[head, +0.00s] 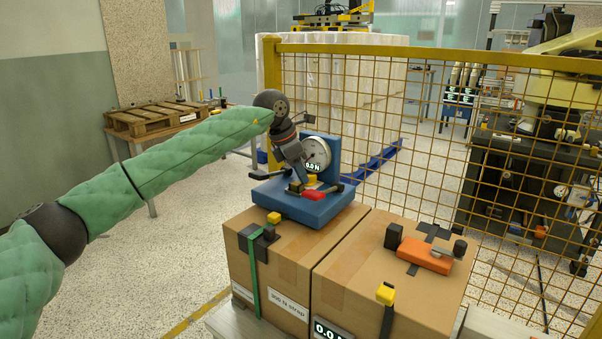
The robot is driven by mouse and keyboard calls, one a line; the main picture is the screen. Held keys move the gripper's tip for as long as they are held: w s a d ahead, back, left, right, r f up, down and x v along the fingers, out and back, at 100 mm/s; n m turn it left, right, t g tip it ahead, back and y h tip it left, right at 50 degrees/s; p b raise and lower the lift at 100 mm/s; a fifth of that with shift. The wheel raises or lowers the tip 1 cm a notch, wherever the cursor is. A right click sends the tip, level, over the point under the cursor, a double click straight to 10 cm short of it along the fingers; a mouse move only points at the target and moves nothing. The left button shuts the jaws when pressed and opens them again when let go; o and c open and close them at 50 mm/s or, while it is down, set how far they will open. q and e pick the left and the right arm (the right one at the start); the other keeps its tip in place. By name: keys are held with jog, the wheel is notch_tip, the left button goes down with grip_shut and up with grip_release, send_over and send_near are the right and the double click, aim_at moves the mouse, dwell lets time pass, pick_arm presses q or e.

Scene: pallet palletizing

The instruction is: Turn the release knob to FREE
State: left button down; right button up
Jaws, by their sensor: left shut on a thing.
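A blue device (285,203) with a round dial gauge (316,154) reading 0.0 N stands on top of the left cardboard box. My left gripper (299,182) reaches down onto the base in front of the gauge and is shut on a small part there, which looks like the release knob. The fingers largely hide it, and no FREE marking or knob setting can be read. My right gripper is not in view.
Two cardboard boxes (335,285) stand side by side; the left has a green strap (254,275). An orange tool (424,255) lies on the right box. A yellow mesh fence (420,130) stands close behind. A wooden pallet (155,118) lies on a table at back left.

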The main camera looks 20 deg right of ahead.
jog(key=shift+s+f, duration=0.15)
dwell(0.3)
pick_arm(q)
jog(key=c, duration=1.4)
grip_release()
jog(key=shift+a+r, duration=0.1)
jog(key=shift+r, duration=0.05)
jog(key=v, duration=0.7)
jog(key=shift+r, duration=0.25)
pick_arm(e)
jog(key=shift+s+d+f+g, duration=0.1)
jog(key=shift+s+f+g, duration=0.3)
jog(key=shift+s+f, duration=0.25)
pick_arm(q)
jog(key=shift+a, duration=0.1)
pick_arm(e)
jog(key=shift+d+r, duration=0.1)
